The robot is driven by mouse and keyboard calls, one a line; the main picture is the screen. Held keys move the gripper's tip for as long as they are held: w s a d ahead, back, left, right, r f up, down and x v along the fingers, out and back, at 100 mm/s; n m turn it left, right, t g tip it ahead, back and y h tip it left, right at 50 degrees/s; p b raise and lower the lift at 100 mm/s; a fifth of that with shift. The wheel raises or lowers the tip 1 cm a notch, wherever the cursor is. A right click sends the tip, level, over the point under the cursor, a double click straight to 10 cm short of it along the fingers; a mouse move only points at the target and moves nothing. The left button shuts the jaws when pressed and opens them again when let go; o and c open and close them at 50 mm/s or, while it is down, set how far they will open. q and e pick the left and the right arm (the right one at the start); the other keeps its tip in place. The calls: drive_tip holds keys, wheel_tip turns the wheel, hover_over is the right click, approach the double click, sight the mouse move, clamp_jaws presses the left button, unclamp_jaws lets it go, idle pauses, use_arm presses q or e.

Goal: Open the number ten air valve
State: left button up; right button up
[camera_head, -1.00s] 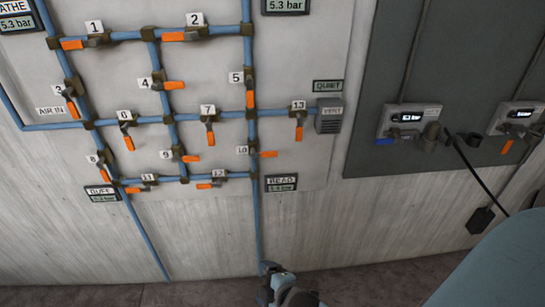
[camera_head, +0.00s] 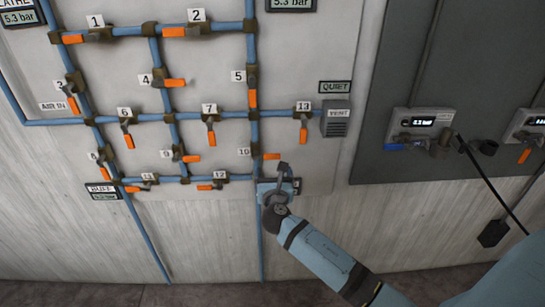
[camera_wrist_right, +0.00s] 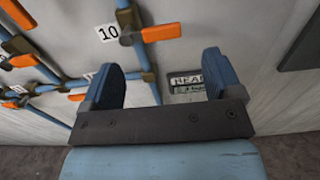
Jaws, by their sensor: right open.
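The number ten valve has an orange handle (camera_head: 271,156) that points sideways to the right, across the upright blue pipe, beside its white "10" label (camera_head: 244,152). In the right wrist view the orange handle (camera_wrist_right: 161,33) also lies across the pipe, beyond the fingertips. My right gripper (camera_head: 284,178) is just below the handle in the head view and appears apart from it. In the wrist view my right gripper (camera_wrist_right: 163,72) has its two blue fingers wide apart, with nothing held between them. It hides the readout below valve ten in the head view. My left gripper is not in view.
Other orange-handled valves crowd the blue pipe grid, such as number 12 (camera_head: 206,187) and number 13 (camera_head: 303,133). A grey vent box (camera_head: 336,118) stands to the right. A dark panel (camera_head: 400,60) with gauges is further right.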

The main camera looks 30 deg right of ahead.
sight(272, 155)
drive_tip(key=x, duration=0.8)
drive_tip(key=shift+w+d, duration=0.1)
drive_tip(key=shift+w, duration=0.1)
drive_tip(key=c, duration=1.3)
drive_tip(key=shift+f, duration=0.1)
